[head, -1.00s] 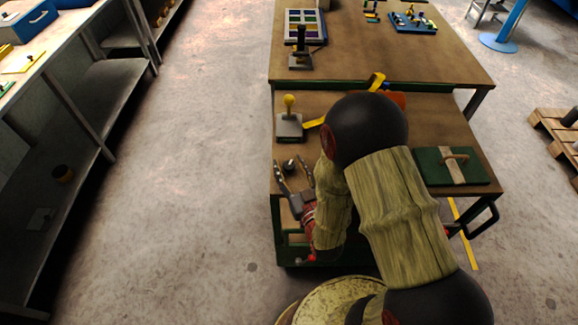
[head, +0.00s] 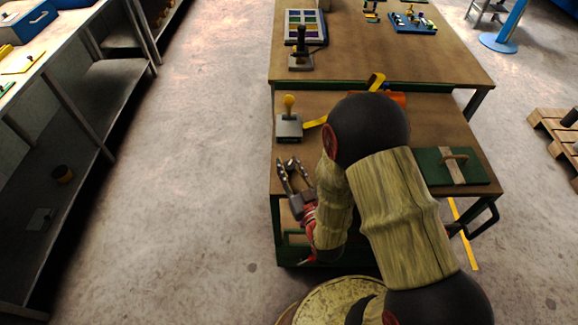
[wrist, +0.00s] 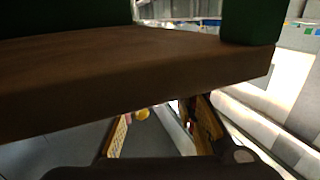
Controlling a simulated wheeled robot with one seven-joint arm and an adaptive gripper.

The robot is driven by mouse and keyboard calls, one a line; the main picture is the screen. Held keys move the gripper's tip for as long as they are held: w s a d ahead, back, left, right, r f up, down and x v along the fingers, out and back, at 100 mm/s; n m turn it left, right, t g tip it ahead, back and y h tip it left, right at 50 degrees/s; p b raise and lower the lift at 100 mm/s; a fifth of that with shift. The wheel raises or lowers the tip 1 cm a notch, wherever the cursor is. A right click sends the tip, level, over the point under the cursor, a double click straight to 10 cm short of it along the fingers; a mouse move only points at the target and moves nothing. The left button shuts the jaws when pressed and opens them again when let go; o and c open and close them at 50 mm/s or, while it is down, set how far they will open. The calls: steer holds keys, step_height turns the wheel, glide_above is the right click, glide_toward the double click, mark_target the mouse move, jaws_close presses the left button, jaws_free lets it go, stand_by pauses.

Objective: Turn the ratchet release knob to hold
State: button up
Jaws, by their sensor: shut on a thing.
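The ratchet release knob (head: 291,161) is a small dark knob near the left edge of the cart top in the head view. My gripper (head: 290,167) is shut on it, one finger on each side. The fingers hide much of the knob, and I cannot read its setting. In the wrist view a brown wooden edge (wrist: 150,85) crosses the picture. Parts of my fingers show below it, and the knob cannot be made out there.
A grey box with a yellow-knobbed lever (head: 289,124) stands just behind my gripper. A yellow strap (head: 315,122) and an orange part (head: 393,98) are partly hidden by my arm. A green board with a handle (head: 452,167) lies at right. A workbench (head: 390,60) stands behind.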

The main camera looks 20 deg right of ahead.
steer(key=shift+d+n+y, duration=0.15)
steer(key=shift+n+y, duration=0.15)
steer(key=shift+y, duration=0.2)
steer(key=shift+w+n+g+y+b, duration=0.1)
steer(key=shift+n+g+y+b, duration=0.4)
steer(key=shift+n+y+b, duration=0.9)
steer(key=shift+n+g+y+p, duration=0.4)
steer(key=shift+n+g+y, duration=0.15)
steer(key=shift+y, duration=1.05)
steer(key=o, duration=1.2)
steer(key=shift+c, duration=0.2)
steer(key=v, duration=1.2)
